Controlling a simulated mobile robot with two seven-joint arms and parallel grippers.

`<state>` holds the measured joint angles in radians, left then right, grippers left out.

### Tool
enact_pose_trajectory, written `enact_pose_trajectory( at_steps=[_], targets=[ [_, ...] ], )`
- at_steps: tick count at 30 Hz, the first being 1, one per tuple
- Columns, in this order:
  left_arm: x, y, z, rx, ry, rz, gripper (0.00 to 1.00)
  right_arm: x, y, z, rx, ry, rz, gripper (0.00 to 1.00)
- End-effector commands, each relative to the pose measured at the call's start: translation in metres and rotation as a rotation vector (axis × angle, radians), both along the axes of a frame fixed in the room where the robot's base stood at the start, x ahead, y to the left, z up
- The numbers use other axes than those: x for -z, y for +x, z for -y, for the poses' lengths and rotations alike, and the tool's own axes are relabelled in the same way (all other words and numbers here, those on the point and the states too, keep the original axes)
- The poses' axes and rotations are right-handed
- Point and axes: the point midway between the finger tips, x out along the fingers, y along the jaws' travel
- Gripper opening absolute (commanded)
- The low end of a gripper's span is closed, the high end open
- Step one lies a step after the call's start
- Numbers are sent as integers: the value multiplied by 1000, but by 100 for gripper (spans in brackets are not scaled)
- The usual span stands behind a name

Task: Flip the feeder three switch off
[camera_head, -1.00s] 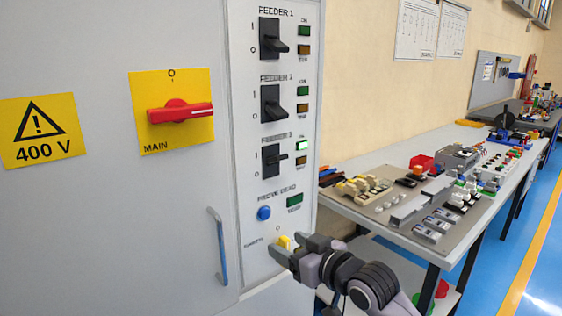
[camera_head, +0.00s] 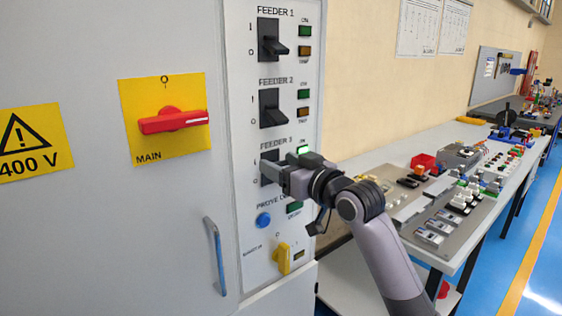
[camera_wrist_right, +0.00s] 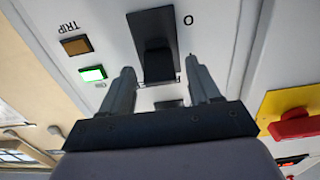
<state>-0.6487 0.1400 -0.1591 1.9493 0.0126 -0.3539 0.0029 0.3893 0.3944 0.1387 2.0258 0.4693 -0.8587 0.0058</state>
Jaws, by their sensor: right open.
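The feeder three switch (camera_head: 267,157) is a black switch on the light grey panel, below feeder two. My right gripper (camera_head: 282,176) is in front of it and hides most of it, including its lever, in the head view. In the right wrist view, which is upside down, the black switch (camera_wrist_right: 154,40) shows between the two fingers of my open right gripper (camera_wrist_right: 160,68). One finger is on each side, and I see no grip on the lever. Whether the fingertips touch the panel I cannot tell. The feeder three green lamp (camera_wrist_right: 92,73) is lit. My left gripper is not in view.
The feeder one switch (camera_head: 269,40) and feeder two switch (camera_head: 270,108) are above. A blue button (camera_head: 263,220) and a yellow knob (camera_head: 282,258) are below. The red main switch (camera_head: 174,121) is to the left. A workbench (camera_head: 467,252) with parts stands right.

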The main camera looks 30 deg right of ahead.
Motion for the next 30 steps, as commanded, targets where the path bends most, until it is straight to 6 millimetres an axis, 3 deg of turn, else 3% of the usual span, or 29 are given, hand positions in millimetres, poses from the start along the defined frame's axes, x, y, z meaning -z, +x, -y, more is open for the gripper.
enact_pose_trajectory(
  at_steps=[12,17,25,30],
  targets=[
    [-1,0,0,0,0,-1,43,0,7,-1,0,-1,0,58],
    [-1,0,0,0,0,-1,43,1,7,-1,0,-1,0,6],
    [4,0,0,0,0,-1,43,3,6,-1,0,0,13,6],
    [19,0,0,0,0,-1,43,9,5,-1,-1,4,66,6]
  ],
)
